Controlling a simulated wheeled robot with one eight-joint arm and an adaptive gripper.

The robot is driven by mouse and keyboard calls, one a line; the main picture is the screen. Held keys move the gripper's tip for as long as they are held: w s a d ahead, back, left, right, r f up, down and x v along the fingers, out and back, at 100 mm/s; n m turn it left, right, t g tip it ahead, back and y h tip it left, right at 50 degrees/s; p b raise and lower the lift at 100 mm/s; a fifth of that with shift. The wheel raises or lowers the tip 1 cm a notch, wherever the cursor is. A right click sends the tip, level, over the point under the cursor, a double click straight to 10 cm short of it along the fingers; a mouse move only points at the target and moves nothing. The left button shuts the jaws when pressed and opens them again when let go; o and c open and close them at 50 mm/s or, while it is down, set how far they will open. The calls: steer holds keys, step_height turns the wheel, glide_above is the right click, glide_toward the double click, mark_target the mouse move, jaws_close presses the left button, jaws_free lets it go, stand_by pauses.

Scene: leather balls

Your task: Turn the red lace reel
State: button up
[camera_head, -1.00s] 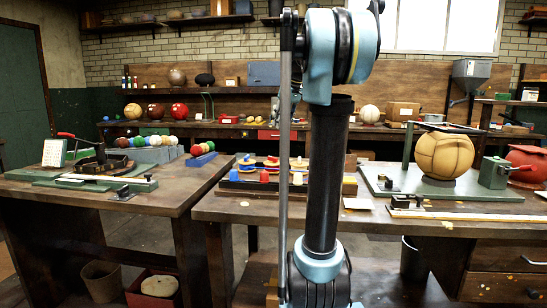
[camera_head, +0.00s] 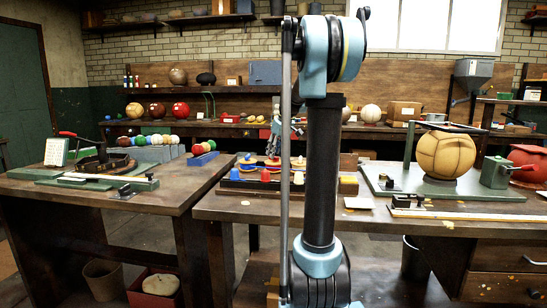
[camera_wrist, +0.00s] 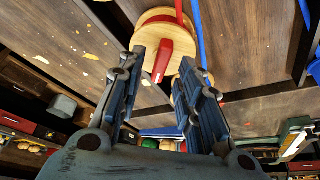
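The red lace reel is a pale wooden disc with a red grip (camera_wrist: 163,60) across its face and a red lace running off it, in the wrist view. In the head view the red reel piece (camera_head: 264,176) is on the low rack on the middle bench. My gripper (camera_wrist: 163,58) is open, with one dark finger on each side of the red grip in the picture. Contact with it cannot be made out. In the head view my gripper (camera_head: 272,156) points down just above the rack, partly hidden by my arm.
A blue reel piece (camera_head: 234,175) stands on the rack left of the red one. A blue lace (camera_wrist: 198,35) runs beside the red lace. Free bench top lies in front of the rack.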

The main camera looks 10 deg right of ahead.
steer(key=shift+x, duration=0.95)
jaws_close()
steer(key=shift+m, duration=0.4)
steer(key=m+h, duration=0.1)
steer(key=m, duration=0.3)
steer(key=shift+a+t+h, duration=0.15)
steer(key=shift+t+h, duration=0.25)
steer(key=shift+a+m+h, duration=0.1)
steer(key=shift+m+h, duration=0.8)
steer(key=shift+m, duration=1.6)
